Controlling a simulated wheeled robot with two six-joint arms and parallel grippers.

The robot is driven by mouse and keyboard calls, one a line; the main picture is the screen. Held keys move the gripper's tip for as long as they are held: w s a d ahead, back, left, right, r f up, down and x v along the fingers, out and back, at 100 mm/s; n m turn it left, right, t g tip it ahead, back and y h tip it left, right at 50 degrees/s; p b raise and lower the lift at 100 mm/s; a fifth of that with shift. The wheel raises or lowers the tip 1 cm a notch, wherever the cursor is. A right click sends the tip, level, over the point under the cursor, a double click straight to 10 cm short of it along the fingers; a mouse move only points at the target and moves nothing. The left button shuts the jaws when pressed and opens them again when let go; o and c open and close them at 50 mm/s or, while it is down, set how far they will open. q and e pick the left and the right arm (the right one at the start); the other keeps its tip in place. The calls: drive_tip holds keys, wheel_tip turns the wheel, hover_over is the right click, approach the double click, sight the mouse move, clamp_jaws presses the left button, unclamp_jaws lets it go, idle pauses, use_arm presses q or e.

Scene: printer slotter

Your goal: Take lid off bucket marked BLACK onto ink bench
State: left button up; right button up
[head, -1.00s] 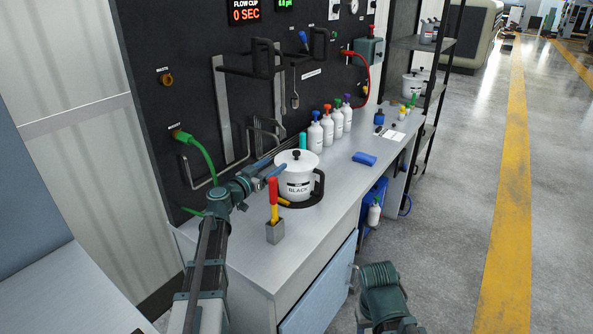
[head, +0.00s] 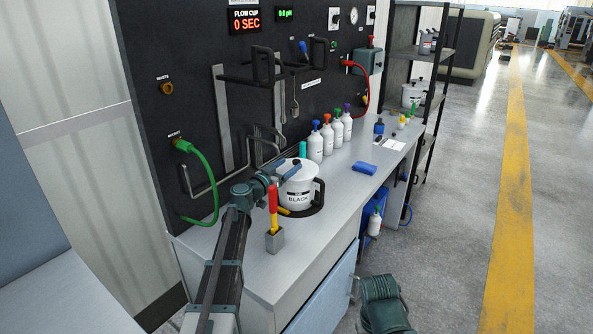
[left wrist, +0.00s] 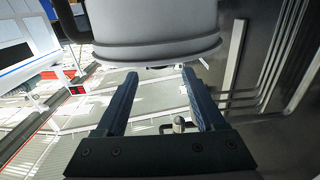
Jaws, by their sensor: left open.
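The white bucket marked BLACK (head: 299,198) stands on the grey ink bench (head: 284,262), with a black handle at its right side. Its white lid (head: 303,173) is on top, partly hidden behind my left gripper. My left gripper (head: 281,171) is open and empty at the lid's near left edge, in front of the bucket. In the left wrist view the bucket (left wrist: 155,18) appears upside down at the top, with its rim just past the two blue fingertips (left wrist: 160,74). I cannot tell whether they touch. My right gripper is out of view.
A grey holder (head: 275,240) with red and yellow handled tools stands close in front of the bucket. Several white bottles (head: 328,138) line the back. A blue cloth (head: 364,168) lies farther along. The bench's front left is clear. A green hose (head: 210,180) hangs on the black panel.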

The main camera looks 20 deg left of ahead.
sight(294, 163)
use_arm(q)
drive_tip(key=shift+f+x, duration=0.1)
drive_tip(key=shift+x, duration=1.2)
drive_tip(key=shift+f+x, duration=0.15)
drive_tip(key=shift+x, duration=1.15)
clamp_jaws()
